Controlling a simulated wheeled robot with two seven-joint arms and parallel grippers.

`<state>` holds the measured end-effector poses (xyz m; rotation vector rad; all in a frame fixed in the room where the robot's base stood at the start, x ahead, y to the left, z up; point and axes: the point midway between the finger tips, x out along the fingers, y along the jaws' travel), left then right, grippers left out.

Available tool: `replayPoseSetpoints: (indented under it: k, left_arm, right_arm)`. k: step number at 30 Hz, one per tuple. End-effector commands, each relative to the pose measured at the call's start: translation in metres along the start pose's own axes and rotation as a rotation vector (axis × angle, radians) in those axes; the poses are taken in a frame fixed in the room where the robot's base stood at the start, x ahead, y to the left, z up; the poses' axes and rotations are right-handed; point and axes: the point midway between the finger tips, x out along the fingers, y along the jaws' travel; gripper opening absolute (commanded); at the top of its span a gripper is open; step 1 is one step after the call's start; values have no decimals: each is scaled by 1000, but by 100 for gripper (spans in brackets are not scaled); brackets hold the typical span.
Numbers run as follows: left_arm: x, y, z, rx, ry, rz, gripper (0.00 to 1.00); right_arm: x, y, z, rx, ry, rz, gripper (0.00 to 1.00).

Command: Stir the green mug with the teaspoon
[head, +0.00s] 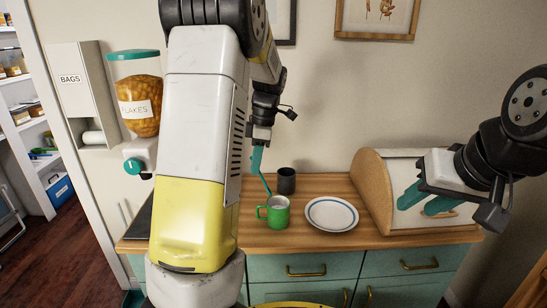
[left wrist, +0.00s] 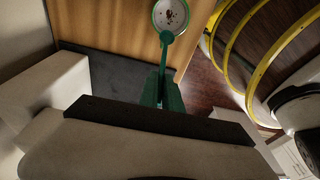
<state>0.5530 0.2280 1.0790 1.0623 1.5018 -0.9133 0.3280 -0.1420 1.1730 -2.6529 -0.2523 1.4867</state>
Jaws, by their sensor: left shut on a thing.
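The green mug (head: 279,219) stands upright on the wooden counter, its handle toward the left. In the left wrist view, its round opening (left wrist: 171,14) shows a pale inside with brown specks. My left gripper (head: 257,158) is shut on the teal teaspoon (head: 265,184) and holds it above and left of the mug. The spoon slants down to the mug's rim; I cannot tell how far its lower end is inside. The spoon also shows in the left wrist view (left wrist: 163,66). My right gripper (head: 420,204) is open and empty in front of the bread box, away from the mug.
A white plate with a blue rim (head: 331,214) lies right of the mug. A dark cup (head: 287,181) stands behind it. A wooden bread box (head: 372,196) fills the counter's right end. A flakes dispenser (head: 138,104) hangs on the wall at left.

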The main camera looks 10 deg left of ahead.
Motion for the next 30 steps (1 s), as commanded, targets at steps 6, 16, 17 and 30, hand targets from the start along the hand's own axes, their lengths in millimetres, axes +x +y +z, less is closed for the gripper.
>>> replayPoseSetpoints:
  k: [6, 16, 17, 30]
  left_arm:
    - [16, 0, 0, 1, 1, -1, 0]
    - [38, 0, 14, 1, 1, -2, 0]
    - [40, 0, 15, 1, 1, -1, 0]
    - [70, 0, 35, 1, 1, -2, 0]
  right_arm:
    - [0, 0, 0, 0, 0, 0, 36]
    - [0, 0, 0, 0, 0, 0, 36]
    - [0, 0, 0, 0, 0, 0, 36]
    - [0, 0, 0, 0, 0, 0, 36]
